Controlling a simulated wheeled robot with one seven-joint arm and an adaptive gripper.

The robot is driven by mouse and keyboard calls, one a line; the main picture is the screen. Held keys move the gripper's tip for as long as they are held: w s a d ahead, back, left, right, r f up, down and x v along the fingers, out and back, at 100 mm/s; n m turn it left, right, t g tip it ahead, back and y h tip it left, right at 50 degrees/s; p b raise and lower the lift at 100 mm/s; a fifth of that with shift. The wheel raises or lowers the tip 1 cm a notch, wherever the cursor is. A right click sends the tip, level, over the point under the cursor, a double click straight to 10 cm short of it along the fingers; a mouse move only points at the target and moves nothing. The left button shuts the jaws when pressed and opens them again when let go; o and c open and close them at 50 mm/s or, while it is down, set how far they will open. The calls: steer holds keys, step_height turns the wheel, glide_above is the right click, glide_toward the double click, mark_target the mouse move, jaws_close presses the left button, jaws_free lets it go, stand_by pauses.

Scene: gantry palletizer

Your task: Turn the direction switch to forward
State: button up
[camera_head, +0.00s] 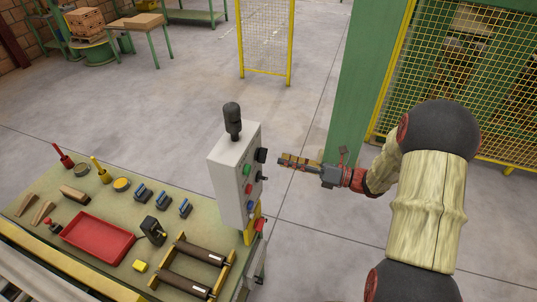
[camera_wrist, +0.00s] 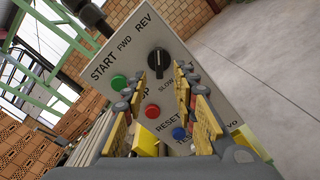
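The control box (camera_head: 232,175) is a pale grey upright panel at the table's right end. Its black rotary switch (camera_head: 261,155) is near the top of the face; in the wrist view this knob (camera_wrist: 158,62) sits near the FWD and REV labels, its grip ridge running roughly up and down the picture. I cannot tell which label it points to. My gripper (camera_head: 282,160) is to the right of the box, pointing at its face, a short gap from the knob. In the wrist view its yellow-padded fingers (camera_wrist: 158,98) are spread and empty, with the knob beyond and between them.
The box also carries a green START button (camera_wrist: 118,82), a red button (camera_wrist: 152,111) and a blue button (camera_wrist: 179,133). A dark lamp (camera_head: 232,120) tops it. The table holds a red tray (camera_head: 98,238) and rollers (camera_head: 200,252). A green post (camera_head: 365,80) stands behind my gripper.

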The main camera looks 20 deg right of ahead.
mark_target(261, 155)
steer(key=x, duration=0.6)
steer(key=shift+a, duration=0.3)
steer(key=shift+w, duration=0.15)
steer(key=shift+c, duration=0.9)
jaws_close()
